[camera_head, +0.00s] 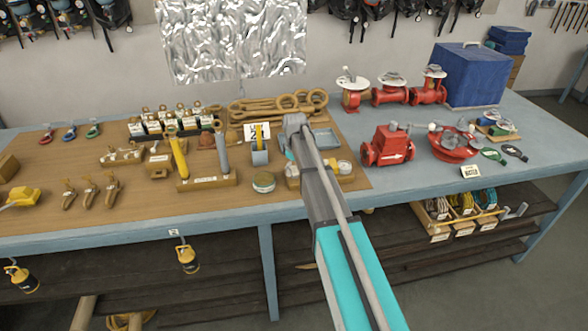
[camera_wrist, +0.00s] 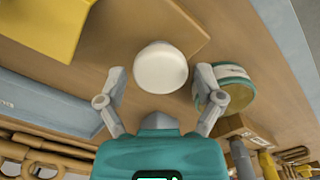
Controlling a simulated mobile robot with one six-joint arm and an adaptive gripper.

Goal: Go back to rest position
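My gripper (camera_wrist: 160,78) is open in the wrist view, its two grey fingers spread wide apart. A white round object (camera_wrist: 161,68) shows between and beyond the fingertips; I see no finger touching it. In the head view my arm reaches out over the middle of the workbench (camera_head: 215,215). My gripper is mostly hidden behind the arm there, with only a bit of teal showing.
A round tin (camera_wrist: 232,84) lies close by the right finger; the tin also shows in the head view (camera_head: 263,182). A red valve body (camera_head: 388,147) stands right of my arm. A wooden block with upright cylinders (camera_head: 208,182) stands left. A blue case (camera_head: 468,75) is at the back right.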

